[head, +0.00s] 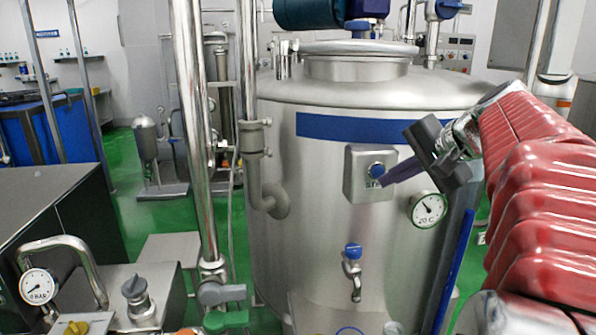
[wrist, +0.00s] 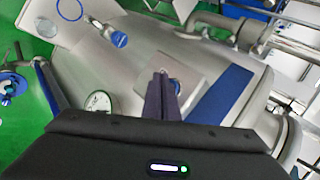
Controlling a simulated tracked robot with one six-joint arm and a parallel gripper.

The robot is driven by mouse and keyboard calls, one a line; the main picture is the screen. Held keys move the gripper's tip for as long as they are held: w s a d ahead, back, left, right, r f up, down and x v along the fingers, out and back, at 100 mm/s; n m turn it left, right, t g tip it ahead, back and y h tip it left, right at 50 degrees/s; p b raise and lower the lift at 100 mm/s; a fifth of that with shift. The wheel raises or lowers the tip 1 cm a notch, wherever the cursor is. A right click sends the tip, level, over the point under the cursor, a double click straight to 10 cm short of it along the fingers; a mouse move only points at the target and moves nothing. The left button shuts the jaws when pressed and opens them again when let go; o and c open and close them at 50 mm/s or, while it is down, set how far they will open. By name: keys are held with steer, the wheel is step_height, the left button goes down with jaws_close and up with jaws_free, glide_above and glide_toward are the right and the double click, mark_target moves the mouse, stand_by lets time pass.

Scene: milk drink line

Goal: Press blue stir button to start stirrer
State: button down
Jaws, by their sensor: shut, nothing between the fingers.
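The blue stir button (head: 377,170) sits on a grey box (head: 357,186) on the front of the steel tank (head: 310,210). In the head view my gripper (head: 386,180) comes from the right, with its dark fingertips at the lower right of the button. The fingers are shut and empty. In the wrist view the gripper (wrist: 161,78) points at the box (wrist: 180,65), and the button (wrist: 175,84) shows just right of the fingertips, partly hidden. The tips look at or very near the button; I cannot tell whether they touch it.
A temperature gauge (head: 429,209) is right of the box, below my gripper. A blue-handled tap (head: 353,262) is below the box. Steel pipes (head: 195,130) stand left of the tank. A pressure gauge (head: 38,286) is at the lower left.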

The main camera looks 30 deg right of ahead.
stand_by(0.4)
steer(key=shift+w+d, duration=0.15)
steer(key=shift+w, duration=0.2)
steer(key=shift+w+d, duration=0.1)
steer(key=shift+w, duration=0.4)
stand_by(0.9)
steer(key=shift+s, duration=0.15)
steer(key=shift+s+a, duration=0.2)
steer(key=shift+s, duration=0.55)
steer(key=s+a, duration=0.1)
steer(key=s, duration=0.4)
steer(key=shift+s+a, duration=0.35)
steer(key=shift+s, duration=0.05)
stand_by(0.3)
